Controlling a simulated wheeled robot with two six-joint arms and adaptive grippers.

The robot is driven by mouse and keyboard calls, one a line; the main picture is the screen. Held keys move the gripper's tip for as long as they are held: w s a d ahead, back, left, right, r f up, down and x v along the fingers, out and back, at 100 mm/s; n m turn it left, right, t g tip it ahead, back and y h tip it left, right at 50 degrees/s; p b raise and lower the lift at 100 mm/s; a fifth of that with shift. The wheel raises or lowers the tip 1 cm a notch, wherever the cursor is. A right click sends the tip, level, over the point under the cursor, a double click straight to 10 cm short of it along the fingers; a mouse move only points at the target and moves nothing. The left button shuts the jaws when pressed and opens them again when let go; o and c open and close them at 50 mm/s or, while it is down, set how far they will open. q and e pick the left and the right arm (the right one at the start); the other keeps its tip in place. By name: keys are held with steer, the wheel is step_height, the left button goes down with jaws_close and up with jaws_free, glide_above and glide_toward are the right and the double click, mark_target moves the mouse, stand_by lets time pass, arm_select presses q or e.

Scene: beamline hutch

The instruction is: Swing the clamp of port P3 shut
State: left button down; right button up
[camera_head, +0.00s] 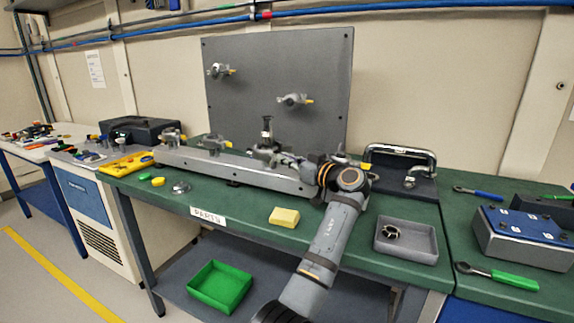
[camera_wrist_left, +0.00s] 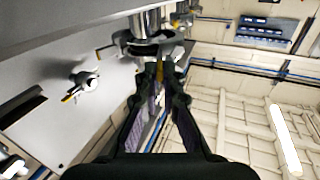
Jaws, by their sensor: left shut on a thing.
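A long grey metal rail (camera_head: 235,172) on the green bench carries several clamped ports. No P3 label is readable. A port with a tall upright fitting (camera_head: 266,130) stands near the rail's middle. My left gripper (camera_head: 292,160) reaches over the rail from its right, just right of this fitting; its own wrist hides much of its fingers. In the left wrist view, the fingers (camera_wrist_left: 160,88) converge on a yellow-tipped clamp lever (camera_wrist_left: 160,70), directly below a round metal port and clamp (camera_wrist_left: 150,42). The gripper is shut on this lever. Whether the clamp is fully shut cannot be told.
A grey upright panel (camera_head: 320,60) with two more ports stands behind the rail. A pipe-handled dark unit (camera_head: 420,186) is to the right. A yellow block (camera_head: 284,217) and a grey tray (camera_head: 380,250) holding a ring lie in front. The bench front left of the block is mostly free.

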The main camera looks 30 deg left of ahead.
stand_by(0.4)
arm_select(q)
steer(key=c, duration=1.5)
jaws_free()
steer(key=v, duration=0.7)
steer(key=shift+d, duration=0.2)
